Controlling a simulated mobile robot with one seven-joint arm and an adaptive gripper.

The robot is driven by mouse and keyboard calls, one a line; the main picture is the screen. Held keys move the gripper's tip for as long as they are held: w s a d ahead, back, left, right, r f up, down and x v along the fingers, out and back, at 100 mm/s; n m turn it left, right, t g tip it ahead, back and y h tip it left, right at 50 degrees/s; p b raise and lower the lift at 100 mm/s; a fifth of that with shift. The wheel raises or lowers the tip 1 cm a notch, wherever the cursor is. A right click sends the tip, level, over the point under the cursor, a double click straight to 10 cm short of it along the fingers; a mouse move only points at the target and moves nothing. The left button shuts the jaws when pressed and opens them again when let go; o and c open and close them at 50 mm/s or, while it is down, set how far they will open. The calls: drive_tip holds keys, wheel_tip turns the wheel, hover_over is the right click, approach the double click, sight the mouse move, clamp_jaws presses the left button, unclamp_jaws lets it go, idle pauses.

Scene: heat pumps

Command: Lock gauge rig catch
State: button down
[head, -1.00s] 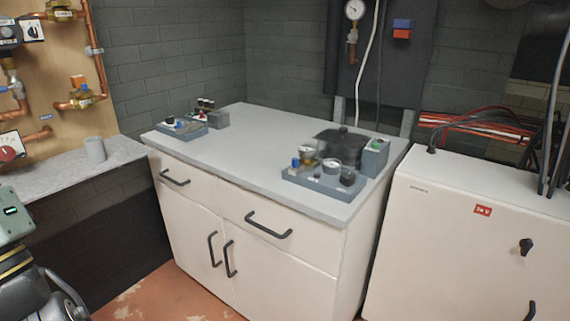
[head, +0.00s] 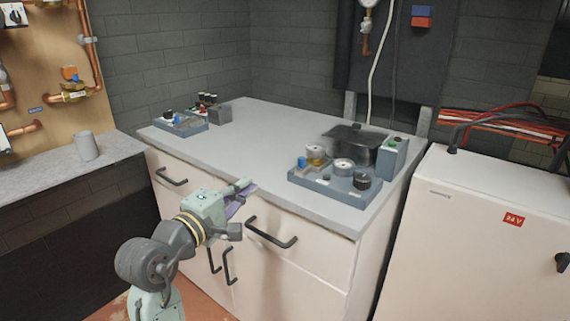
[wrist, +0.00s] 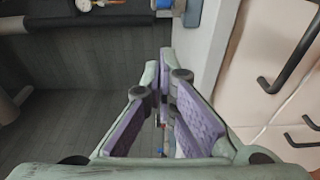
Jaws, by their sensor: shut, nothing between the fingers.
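The gauge rig (head: 335,181) is a grey-blue base on the right half of the countertop, with round gauges, a blue knob, a yellowish part and a dark knob. Which part is the catch cannot be told at this size. My gripper (head: 246,191) is at the counter's front edge, left of and apart from the rig. In the wrist view my gripper (wrist: 163,65) has its purple-padded fingers brought together at the tips, with nothing held. A white-faced gauge (wrist: 86,5) and a blue part (wrist: 164,5) show at the top edge there.
A second small device (head: 181,123) stands at the countertop's back left. A dark lidded box (head: 352,146) and a grey box with a green button (head: 393,157) stand behind the rig. Drawer handles (head: 270,234) stick out in front. The middle of the countertop (head: 245,135) is clear.

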sight(304, 162)
drive_tip(key=p+x, duration=0.1)
drive_tip(key=x, duration=0.3)
drive_tip(key=d+p+x, duration=0.1)
drive_tip(key=x, duration=0.3)
drive_tip(key=s+d+p+x, duration=0.1)
drive_tip(key=x, duration=0.3)
drive_tip(key=shift+w+r, duration=0.1)
drive_tip(key=shift+r, duration=0.05)
drive_tip(key=shift+w+d, duration=0.1)
drive_tip(key=shift+d, duration=0.3)
